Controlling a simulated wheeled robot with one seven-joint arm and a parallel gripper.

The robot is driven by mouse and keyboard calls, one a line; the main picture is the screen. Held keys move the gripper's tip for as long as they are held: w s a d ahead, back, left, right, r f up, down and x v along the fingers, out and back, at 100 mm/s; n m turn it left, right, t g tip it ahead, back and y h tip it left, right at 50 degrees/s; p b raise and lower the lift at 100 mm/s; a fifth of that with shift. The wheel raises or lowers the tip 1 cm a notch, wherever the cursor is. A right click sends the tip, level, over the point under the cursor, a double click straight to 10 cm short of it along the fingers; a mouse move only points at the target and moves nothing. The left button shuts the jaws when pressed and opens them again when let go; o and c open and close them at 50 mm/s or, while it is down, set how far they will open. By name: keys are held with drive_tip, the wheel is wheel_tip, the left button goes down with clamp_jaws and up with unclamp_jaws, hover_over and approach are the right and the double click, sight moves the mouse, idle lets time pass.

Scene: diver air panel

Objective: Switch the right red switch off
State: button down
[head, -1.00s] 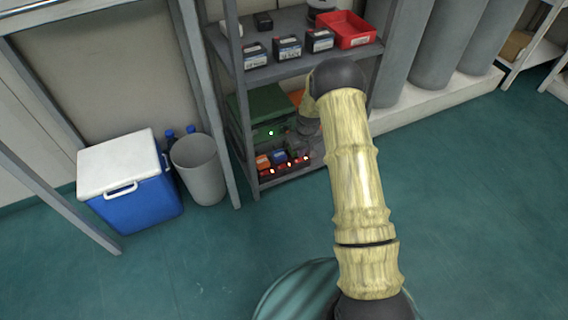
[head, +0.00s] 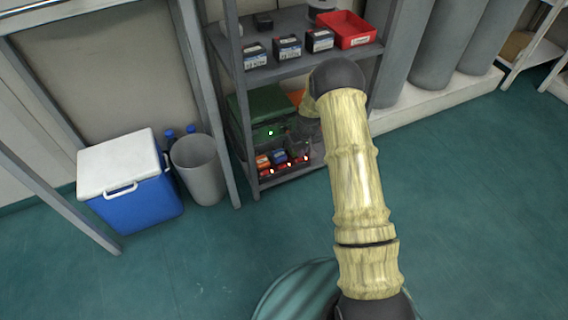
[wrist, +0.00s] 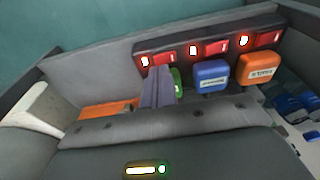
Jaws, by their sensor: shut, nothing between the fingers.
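A dark power strip (wrist: 225,33) with three red switches crosses the top of the wrist view. Each switch has a lit window. The wrist picture is turned round from the head view, so the head view's right switch is the leftmost switch (wrist: 163,58), beside the green plug (wrist: 178,82). A blue plug (wrist: 211,76) and an orange plug (wrist: 256,69) sit by the other switches. My gripper (wrist: 158,73) is shut and empty, its tips close to the leftmost switch; I cannot tell whether they touch. In the head view the strip (head: 283,170) is on the low shelf.
A green case (head: 262,103) and a green lit box lie behind the strip. The upper shelf (head: 290,60) with small boxes and a red tray (head: 346,29) is above. A shelf post (head: 240,150) stands left. The floor in front is clear.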

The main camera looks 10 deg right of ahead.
drive_tip(key=shift+f, duration=0.85)
idle(0.7)
drive_tip(key=shift+r, duration=0.1)
drive_tip(key=shift+r+p, duration=3.15)
drive_tip(key=shift+r, duration=0.35)
drive_tip(key=shift+s+f, duration=0.1)
